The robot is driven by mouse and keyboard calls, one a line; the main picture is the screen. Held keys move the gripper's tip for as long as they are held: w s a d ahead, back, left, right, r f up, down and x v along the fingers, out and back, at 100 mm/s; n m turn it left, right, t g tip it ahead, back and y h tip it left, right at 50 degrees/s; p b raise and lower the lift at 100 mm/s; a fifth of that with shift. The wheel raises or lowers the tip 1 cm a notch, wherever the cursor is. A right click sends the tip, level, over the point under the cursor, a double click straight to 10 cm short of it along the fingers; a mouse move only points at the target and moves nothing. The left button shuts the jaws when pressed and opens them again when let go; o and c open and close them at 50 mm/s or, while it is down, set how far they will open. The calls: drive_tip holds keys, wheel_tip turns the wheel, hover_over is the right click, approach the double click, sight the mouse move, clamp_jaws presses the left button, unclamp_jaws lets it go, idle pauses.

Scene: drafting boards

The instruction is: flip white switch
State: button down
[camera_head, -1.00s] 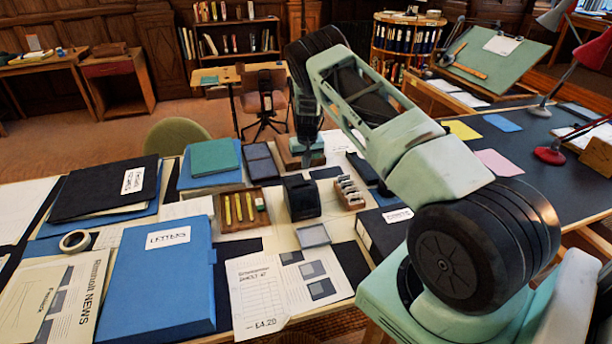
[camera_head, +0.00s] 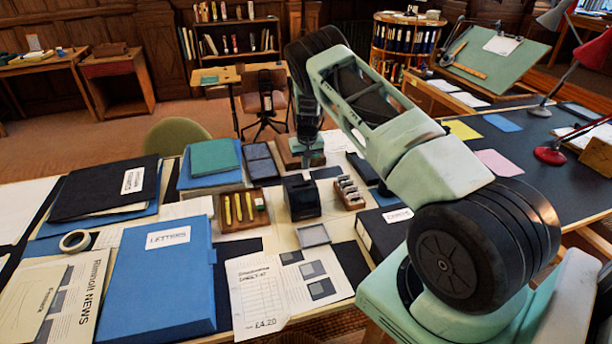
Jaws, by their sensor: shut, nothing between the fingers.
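My gripper (camera_head: 307,160) hangs at the far side of the desk, small in the picture, pointing down. It is shut and holds nothing. It is over or beside a brown wooden block or box (camera_head: 286,151), just behind a black desk item (camera_head: 301,197); I cannot tell whether it touches either. I cannot make out a white switch for certain; the area around the fingertips is small and partly covered by my gripper.
Near my gripper are a wooden rack of small items (camera_head: 348,193), a pencil tray (camera_head: 243,222), dark blue boxes (camera_head: 260,161) and a green book (camera_head: 214,157). A blue LETTERS folder (camera_head: 165,285) lies at front left.

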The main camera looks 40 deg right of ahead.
sight(306, 173)
drive_tip(key=shift+f+b, duration=0.7)
drive_tip(key=shift+f, duration=0.2)
idle(0.4)
drive_tip(key=shift+r+p, duration=1.45)
drive_tip(key=shift+r, duration=2.15)
